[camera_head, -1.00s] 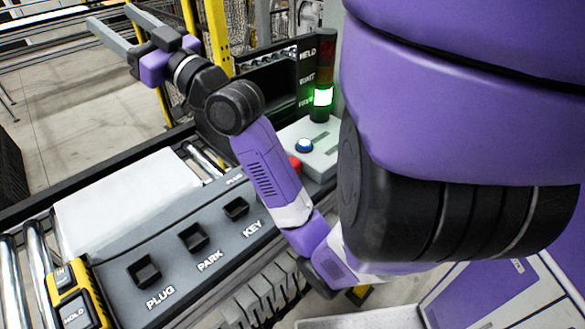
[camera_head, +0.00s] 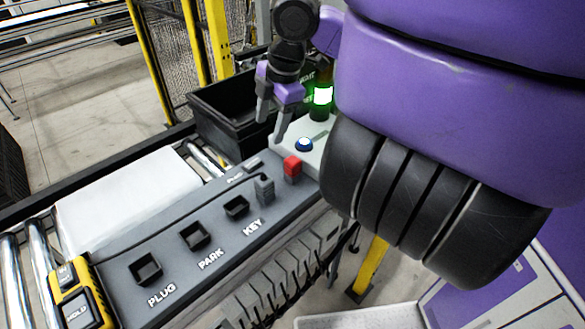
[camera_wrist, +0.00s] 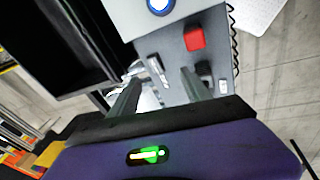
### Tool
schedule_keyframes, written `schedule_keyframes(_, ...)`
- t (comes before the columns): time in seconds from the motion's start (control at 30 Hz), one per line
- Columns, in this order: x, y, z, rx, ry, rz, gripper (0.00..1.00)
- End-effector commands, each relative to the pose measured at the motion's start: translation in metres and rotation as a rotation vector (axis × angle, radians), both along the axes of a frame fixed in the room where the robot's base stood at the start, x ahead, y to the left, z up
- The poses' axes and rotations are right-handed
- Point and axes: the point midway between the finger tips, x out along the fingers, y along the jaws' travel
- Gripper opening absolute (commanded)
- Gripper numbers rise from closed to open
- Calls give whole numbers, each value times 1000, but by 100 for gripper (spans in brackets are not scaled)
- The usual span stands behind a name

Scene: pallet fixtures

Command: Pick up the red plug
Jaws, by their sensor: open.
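The red plug (camera_head: 292,166) is a small red block standing at the far right end of the dark grey panel (camera_head: 215,255), beside the grey box with the blue button. It also shows near the top of the wrist view (camera_wrist: 194,39). My gripper (camera_head: 270,127) hangs above and left of the red plug in the head view, fingers pointing down, spread and empty. In the wrist view the two fingers of my gripper (camera_wrist: 162,85) are apart, with the red plug beyond them. They do not touch it.
A grey plug (camera_head: 264,190) with a black cord stands near the KEY socket (camera_head: 236,207). PARK (camera_head: 194,236) and PLUG (camera_head: 145,269) sockets look empty. A blue-button box (camera_head: 304,145), a lit green stack light (camera_head: 322,96) and a black bin (camera_head: 222,112) stand close to my gripper.

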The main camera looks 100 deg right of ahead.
Motion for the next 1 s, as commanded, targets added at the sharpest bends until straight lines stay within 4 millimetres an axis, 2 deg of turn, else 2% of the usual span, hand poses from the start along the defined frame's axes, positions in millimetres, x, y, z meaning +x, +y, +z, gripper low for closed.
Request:
schedule_keyframes(0.1, -27, 22, -11, 87, 127, 78, 56)
schedule_keyframes(0.3, -52, 33, -14, 128, 233, 155, 56)
schedule_keyframes(0.67, -50, 33, -45, 127, 232, 163, 56)
schedule_keyframes(1.0, -47, 32, -87, 125, 230, 161, 56)
